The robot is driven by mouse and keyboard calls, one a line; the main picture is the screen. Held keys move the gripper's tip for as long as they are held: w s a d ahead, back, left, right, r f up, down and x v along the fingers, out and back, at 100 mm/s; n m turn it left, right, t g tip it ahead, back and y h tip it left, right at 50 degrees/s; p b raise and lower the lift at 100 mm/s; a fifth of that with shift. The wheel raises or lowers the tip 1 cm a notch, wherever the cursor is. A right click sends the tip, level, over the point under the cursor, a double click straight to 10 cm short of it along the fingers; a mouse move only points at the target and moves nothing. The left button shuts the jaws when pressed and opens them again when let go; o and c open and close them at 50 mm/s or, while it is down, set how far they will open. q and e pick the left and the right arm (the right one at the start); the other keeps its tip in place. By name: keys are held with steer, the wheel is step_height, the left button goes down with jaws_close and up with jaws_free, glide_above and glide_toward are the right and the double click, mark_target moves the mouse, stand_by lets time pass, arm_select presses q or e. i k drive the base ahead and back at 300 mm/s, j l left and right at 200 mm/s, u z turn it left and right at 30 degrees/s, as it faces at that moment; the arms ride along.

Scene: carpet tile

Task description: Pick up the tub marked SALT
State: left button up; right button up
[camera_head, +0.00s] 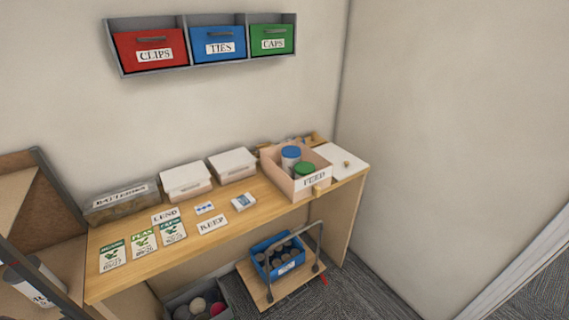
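No label that reads SALT can be made out in the head view. A tub with a blue lid (291,153) and a tub with a green lid (305,169) stand in an open cardboard box marked FEED (311,182) on the wooden table (262,206). I cannot read any marking on these tubs. A pale cylinder (37,275) with a partly hidden label lies or stands on the shelf at the lower left; its label is not readable. Neither of my grippers is in view.
A wall rack holds bins marked CLIPS (151,52), TIES (218,44) and CAPS (272,40). White boxes (186,181), seed packets and cards lie on the table. A trolley with a blue crate (264,248) and a grey bin (173,304) stand below. Carpet (370,292) is clear at right.

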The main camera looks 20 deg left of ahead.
mark_target(290, 154)
steer(key=l+u, duration=0.9)
steer(key=l, duration=0.15)
steer(key=k, duration=0.05)
